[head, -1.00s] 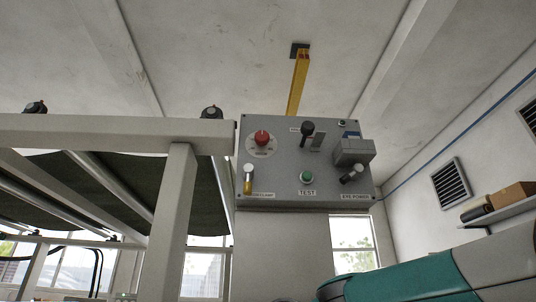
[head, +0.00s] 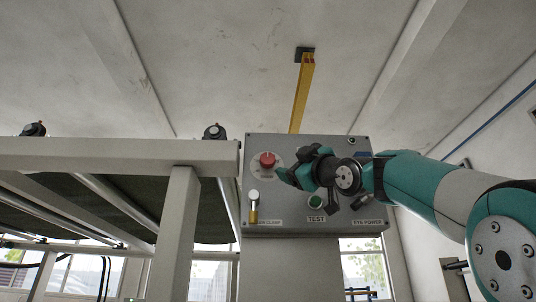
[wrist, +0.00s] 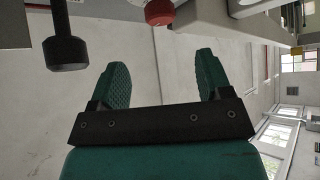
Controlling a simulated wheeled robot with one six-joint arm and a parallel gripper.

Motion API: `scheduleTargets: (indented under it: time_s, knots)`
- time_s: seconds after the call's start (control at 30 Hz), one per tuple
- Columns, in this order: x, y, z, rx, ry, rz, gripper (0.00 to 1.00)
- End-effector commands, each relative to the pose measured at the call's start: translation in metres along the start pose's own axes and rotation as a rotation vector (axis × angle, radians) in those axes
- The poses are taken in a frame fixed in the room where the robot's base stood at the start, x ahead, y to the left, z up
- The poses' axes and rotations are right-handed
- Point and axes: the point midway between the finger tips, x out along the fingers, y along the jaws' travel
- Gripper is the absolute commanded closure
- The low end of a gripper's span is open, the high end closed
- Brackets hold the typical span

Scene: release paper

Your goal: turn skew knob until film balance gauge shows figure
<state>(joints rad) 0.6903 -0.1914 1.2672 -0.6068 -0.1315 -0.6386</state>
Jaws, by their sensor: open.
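A grey control panel (head: 262,222) carries a red knob (head: 267,159) on a round pale dial at its upper left. Its label is too small to read, so I cannot confirm it is the skew knob. The red knob also shows at the top edge of the wrist view (wrist: 159,12), beyond and between my fingertips. My gripper (head: 284,177) is in front of the panel, close to the red knob at its lower right. In the wrist view my gripper (wrist: 163,72) has its fingers apart with nothing between them. I cannot make out a film balance gauge.
A black-ended lever (wrist: 67,50) hangs left of my fingers in the wrist view. A pale frame beam (head: 120,155) borders the panel's left.

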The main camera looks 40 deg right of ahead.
Motion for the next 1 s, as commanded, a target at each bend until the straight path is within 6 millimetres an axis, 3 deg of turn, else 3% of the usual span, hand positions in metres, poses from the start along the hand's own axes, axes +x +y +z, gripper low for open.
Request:
scheduleTargets:
  time_s: [0.03, 0.2, 0.5, 0.7, 1.0]
  knots:
    - [0.017, 0.004, -0.005, 0.007, 0.002, -0.006, 0.28]
    - [0.056, 0.004, -0.004, 0.006, 0.0, -0.006, 0.28]
    - [0.107, 0.003, -0.002, 0.003, -0.002, -0.003, 0.28]
    - [0.12, 0.0, 0.0, 0.001, -0.002, -0.002, 0.28]
    - [0.121, -0.001, 0.001, 0.001, -0.002, -0.001, 0.28]
